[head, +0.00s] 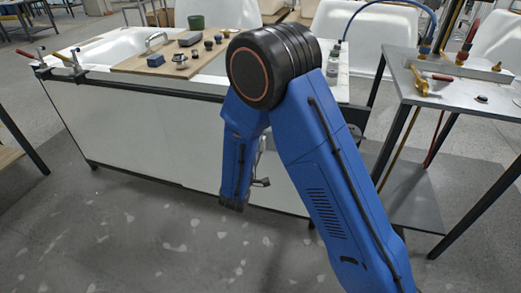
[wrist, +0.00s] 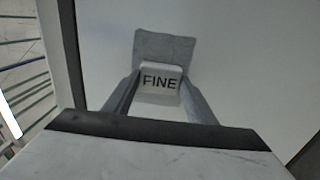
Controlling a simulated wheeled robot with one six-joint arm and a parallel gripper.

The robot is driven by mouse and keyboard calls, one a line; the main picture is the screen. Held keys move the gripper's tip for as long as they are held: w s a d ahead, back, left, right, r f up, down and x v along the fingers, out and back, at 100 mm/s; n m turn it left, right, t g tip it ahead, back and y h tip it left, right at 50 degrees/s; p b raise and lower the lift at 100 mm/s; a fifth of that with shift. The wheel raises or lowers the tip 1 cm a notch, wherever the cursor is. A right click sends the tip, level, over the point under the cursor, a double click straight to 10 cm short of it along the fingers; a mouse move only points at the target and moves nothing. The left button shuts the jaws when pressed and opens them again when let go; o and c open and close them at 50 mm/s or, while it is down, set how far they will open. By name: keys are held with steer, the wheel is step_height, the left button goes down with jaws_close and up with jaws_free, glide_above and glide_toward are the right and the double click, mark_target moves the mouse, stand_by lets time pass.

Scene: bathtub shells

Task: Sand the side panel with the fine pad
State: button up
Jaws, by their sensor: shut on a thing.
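My gripper (wrist: 160,88) is shut on the fine pad (wrist: 165,47), a grey pad with a light block marked FINE between the two fingers. The pale side panel (wrist: 245,65) fills most of the wrist view behind the pad. I cannot tell whether the pad touches it. In the head view the side panel (head: 140,130) is the long white front of the bathtub (head: 110,47), framed by a dark rail. My gripper (head: 261,181) shows small and partly hidden behind my blue arm, low in front of the panel's right part.
A wooden board (head: 130,68) on the tub holds several small blocks and knobs. Clamps (head: 75,62) grip the tub's left end. A metal side table (head: 450,88) with brass fittings and hoses stands at the right. The floor (head: 110,225) before the panel is clear.

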steer(key=shift+w+a+r, duration=1.15)
steer(key=shift+w+a, duration=0.05)
steer(key=shift+a, duration=2.2)
steer(key=shift+s+d, duration=0.65)
steer(key=shift+d, duration=1.05)
steer(key=shift+s+d, duration=0.65)
steer(key=shift+d, duration=1.1)
steer(key=shift+s+d, duration=0.65)
steer(key=shift+d, duration=1.05)
steer(key=d, duration=0.1)
steer(key=s+d, duration=0.1)
steer(key=d, duration=0.1)
steer(key=shift+d, duration=0.2)
steer(key=shift+s, duration=0.1)
steer(key=shift+v, duration=2.9)
